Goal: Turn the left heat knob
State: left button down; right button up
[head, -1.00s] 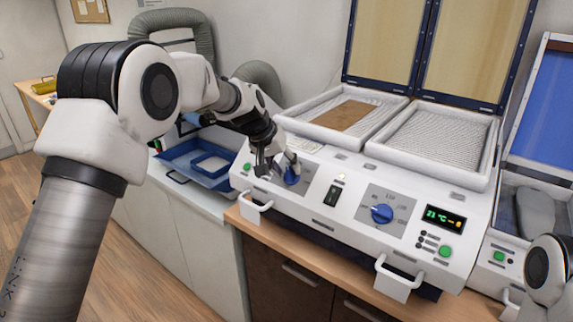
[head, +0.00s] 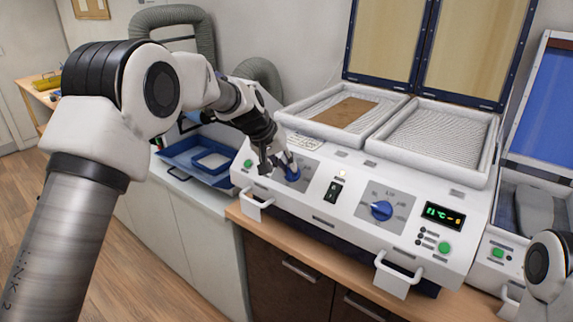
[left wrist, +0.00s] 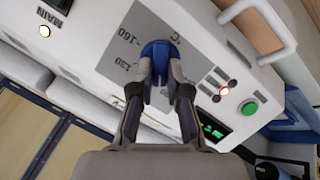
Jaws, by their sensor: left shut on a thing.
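The left heat knob (head: 293,174) is blue and sits on a grey dial panel at the left of the white machine's front. In the left wrist view the blue knob (left wrist: 158,48) sits between the fingertips. My left gripper (head: 280,166) reaches it from above. In the left wrist view my left gripper (left wrist: 158,80) is shut on the knob, a finger on each side. The fingers partly hide the knob in the head view. My right gripper is out of view; only part of that arm shows at the lower right.
The right heat knob (head: 381,210), a black switch (head: 333,191) and a lit display (head: 443,216) are on the same front. White handles (head: 397,277) stick out below. A blue tray (head: 205,160) stands to the left. A brown sheet (head: 346,112) lies on the left bed.

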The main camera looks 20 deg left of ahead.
pick_arm(q)
jog(key=shift+a+n+h, duration=0.1)
jog(key=shift+n+h, duration=0.2)
jog(key=shift+n, duration=0.7)
jog(key=shift+s+a+f+n+t+h, duration=0.1)
jog(key=shift+n+t+h, duration=0.05)
jog(key=shift+n, duration=0.45)
jog(key=shift+f+n+t+h, duration=0.1)
jog(key=shift+n+t+h, duration=0.05)
jog(key=shift+n, duration=0.45)
jog(key=n, duration=0.3)
jog(key=shift+s+a+f+h+b, duration=0.1)
jog(key=shift+f+h+b, duration=0.05)
jog(key=shift+h+b, duration=0.2)
jog(key=shift+s+n+t+b, duration=0.1)
jog(key=shift+n+t+b, duration=0.45)
jog(key=shift+n, duration=0.85)
jog(key=c, duration=1.1)
grip_release()
jog(key=shift+c, duration=0.2)
